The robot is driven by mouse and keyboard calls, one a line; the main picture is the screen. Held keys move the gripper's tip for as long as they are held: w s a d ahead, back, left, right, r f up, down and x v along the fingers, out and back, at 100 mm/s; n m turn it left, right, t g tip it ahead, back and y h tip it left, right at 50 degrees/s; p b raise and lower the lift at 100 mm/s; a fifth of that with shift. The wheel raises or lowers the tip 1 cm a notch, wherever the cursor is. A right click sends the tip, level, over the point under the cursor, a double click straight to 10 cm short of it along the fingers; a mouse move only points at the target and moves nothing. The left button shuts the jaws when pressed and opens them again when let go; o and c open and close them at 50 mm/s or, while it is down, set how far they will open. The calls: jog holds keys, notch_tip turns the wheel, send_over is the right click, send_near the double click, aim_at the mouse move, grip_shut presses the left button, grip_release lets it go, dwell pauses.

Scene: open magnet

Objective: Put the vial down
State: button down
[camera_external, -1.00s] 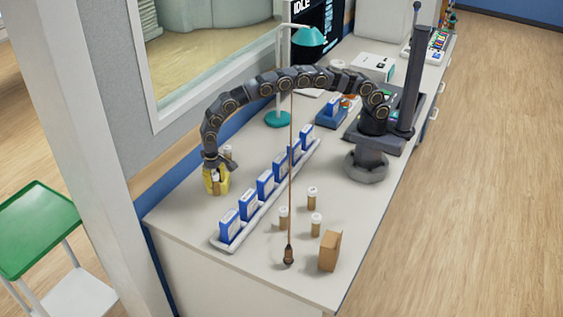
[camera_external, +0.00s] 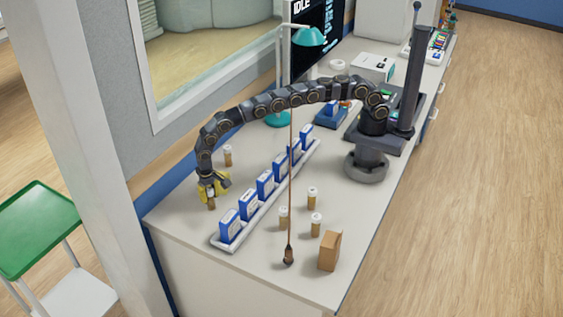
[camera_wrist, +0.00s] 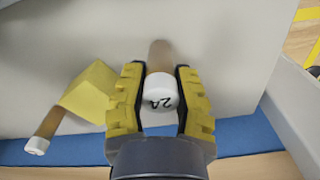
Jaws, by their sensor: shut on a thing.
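My gripper (camera_external: 212,188) is at the left end of the counter, pointing down, with its yellow fingers shut on a vial (camera_external: 211,204). In the wrist view, this vial (camera_wrist: 160,90) has a white cap marked "2A" and a brown body, and sits between the fingers (camera_wrist: 159,100). Its lower end is close to the counter top; I cannot tell if it touches. Another white-capped vial (camera_external: 228,155) stands behind my gripper, and a vial also shows at the left of the wrist view (camera_wrist: 45,130).
A white rack (camera_external: 232,247) with several blue boxes runs to the right of my gripper. Several vials (camera_external: 312,198), a brown block (camera_external: 330,250) and a hanging cord's weight (camera_external: 288,256) are beyond it. A yellow sheet-like patch (camera_wrist: 92,90) lies beside the left finger.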

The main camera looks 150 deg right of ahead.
jog(key=shift+f, duration=0.1)
jog(key=c, duration=0.9)
grip_release()
